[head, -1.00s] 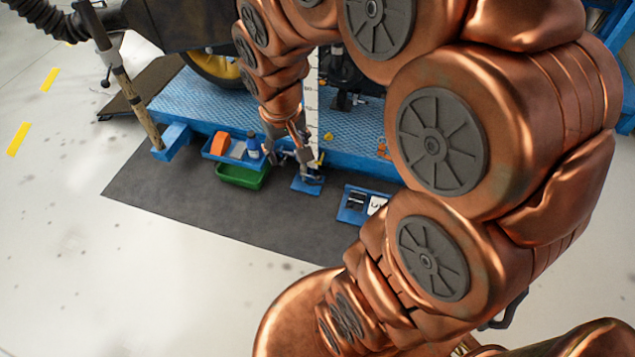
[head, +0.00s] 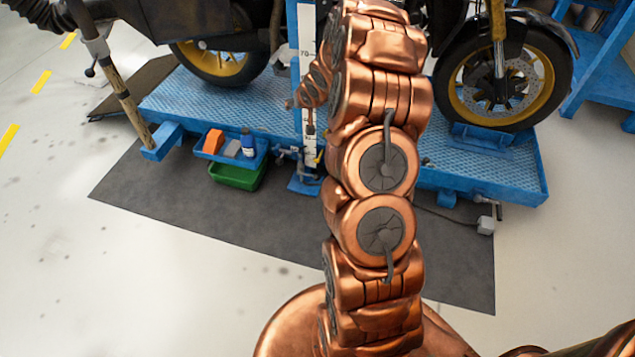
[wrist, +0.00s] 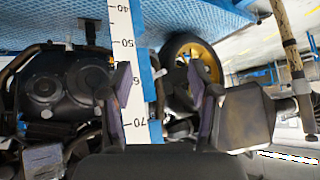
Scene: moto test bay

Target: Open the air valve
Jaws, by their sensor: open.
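I cannot clearly identify the air valve in either view. A small grey box (head: 487,224) with a dark line running to it sits on the mat's right edge in the head view; I cannot tell what it is. My gripper (wrist: 162,88) is open and empty in the wrist view, its dark fingers on either side of a white graduated scale (wrist: 126,20). In the head view my arm hides most of the gripper, near the same scale (head: 307,35). The wrist view is upside down, facing the motorcycle's dark engine area (wrist: 55,85).
The blue lift platform (head: 480,172) carries a motorcycle with yellow-rimmed wheels (head: 500,75). A blue tray (head: 262,152) and green bin (head: 238,178) stand at its front. A pole (head: 125,100) with a grey fitting stands left. The dark mat (head: 220,212) has free room.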

